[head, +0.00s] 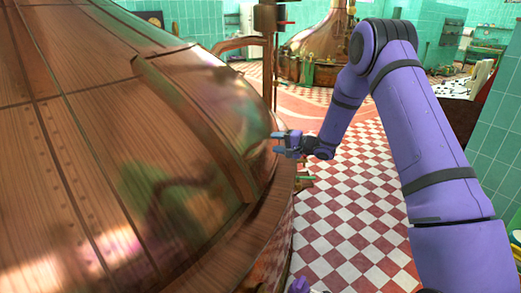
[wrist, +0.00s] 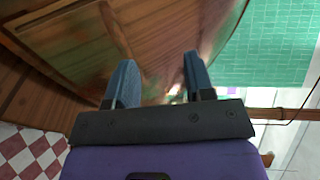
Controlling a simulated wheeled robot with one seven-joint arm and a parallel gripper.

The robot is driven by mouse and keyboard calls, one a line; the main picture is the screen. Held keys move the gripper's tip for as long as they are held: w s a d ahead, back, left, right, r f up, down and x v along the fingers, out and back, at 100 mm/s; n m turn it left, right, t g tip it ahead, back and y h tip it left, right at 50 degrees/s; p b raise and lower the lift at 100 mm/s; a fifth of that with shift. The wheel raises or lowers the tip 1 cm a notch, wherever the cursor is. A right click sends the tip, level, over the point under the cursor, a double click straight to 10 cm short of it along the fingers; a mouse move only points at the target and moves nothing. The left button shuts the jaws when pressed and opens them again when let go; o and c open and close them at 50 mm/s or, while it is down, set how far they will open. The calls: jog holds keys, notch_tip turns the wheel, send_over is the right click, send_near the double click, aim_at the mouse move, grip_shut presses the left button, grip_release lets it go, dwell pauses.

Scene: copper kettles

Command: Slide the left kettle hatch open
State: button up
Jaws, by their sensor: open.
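The left kettle (head: 80,150) is a large, shiny copper dome filling the left of the head view. Its hatch seems to be the smooth curved panel (head: 215,95) beside a raised rail (head: 190,125). I cannot tell from the reflections whether it is open or shut. My gripper (head: 277,142) is at the kettle's right edge, with its blue fingers pointing left at the copper. In the wrist view my gripper (wrist: 158,65) has its two fingers apart, with copper surface (wrist: 150,25) beyond them. No handle shows clearly between them, and contact cannot be told.
Another copper kettle (head: 322,45) stands at the back. A vertical pipe (head: 270,70) rises behind the near kettle. The red and white checkered floor (head: 350,220) is open to the right of the kettle. Green tiled walls (head: 500,130) stand at the right.

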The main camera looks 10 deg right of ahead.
jog(key=m+t+h, duration=0.1)
jog(key=m+t, duration=0.1)
send_near(263, 148)
jog(key=x, duration=1.1)
jog(key=shift+f, duration=0.15)
jog(key=shift+a, duration=0.1)
grip_shut()
jog(key=shift+w, duration=0.15)
